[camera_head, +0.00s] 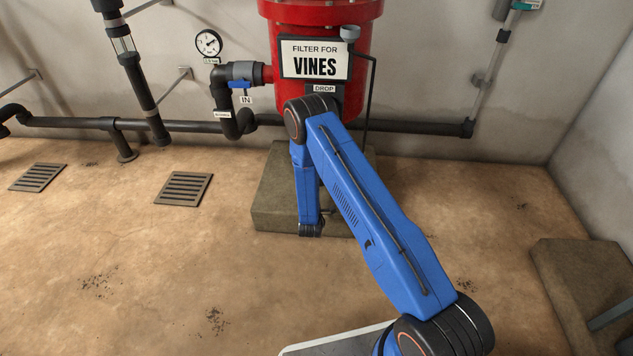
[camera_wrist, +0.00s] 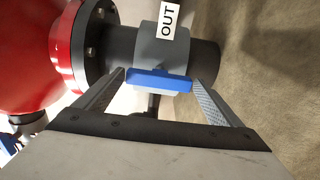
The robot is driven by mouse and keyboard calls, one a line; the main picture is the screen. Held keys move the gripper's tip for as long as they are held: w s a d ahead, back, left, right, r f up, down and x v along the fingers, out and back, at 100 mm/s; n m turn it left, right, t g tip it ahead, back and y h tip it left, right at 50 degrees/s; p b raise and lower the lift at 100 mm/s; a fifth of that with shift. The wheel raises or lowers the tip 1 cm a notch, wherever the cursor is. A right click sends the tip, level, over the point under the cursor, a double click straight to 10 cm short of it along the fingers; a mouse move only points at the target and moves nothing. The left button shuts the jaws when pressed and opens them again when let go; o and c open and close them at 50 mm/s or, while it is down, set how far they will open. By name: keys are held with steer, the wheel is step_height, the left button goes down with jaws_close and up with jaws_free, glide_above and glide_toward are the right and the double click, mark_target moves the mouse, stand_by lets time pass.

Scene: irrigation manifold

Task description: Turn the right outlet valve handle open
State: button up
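The body joins a dark pipe with a bolted flange on a red vessel. My gripper (camera_wrist: 160,78) is open, its two fingers wide apart at either end of the handle. The fingertips are very close to the handle's ends; I cannot tell if they touch. In the head view, my blue arm reaches toward the red filter tank (camera_head: 267,52), marked FILTER FOR VINES. The outlet valve and my gripper are hidden there behind my arm.
An inlet valve with a blue handle (camera_head: 240,84), labelled IN, is left of the tank. A pressure gauge (camera_head: 208,43) hangs above it. Dark pipe (camera_head: 70,122) runs along the wall. A concrete plinth (camera_head: 270,195) stands below the tank. The left floor is open.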

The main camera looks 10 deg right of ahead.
steer(key=shift+o, duration=0.2)
steer(key=v, duration=1.7)
steer(key=shift+s, duration=0.2)
steer(key=shift+r, duration=0.1)
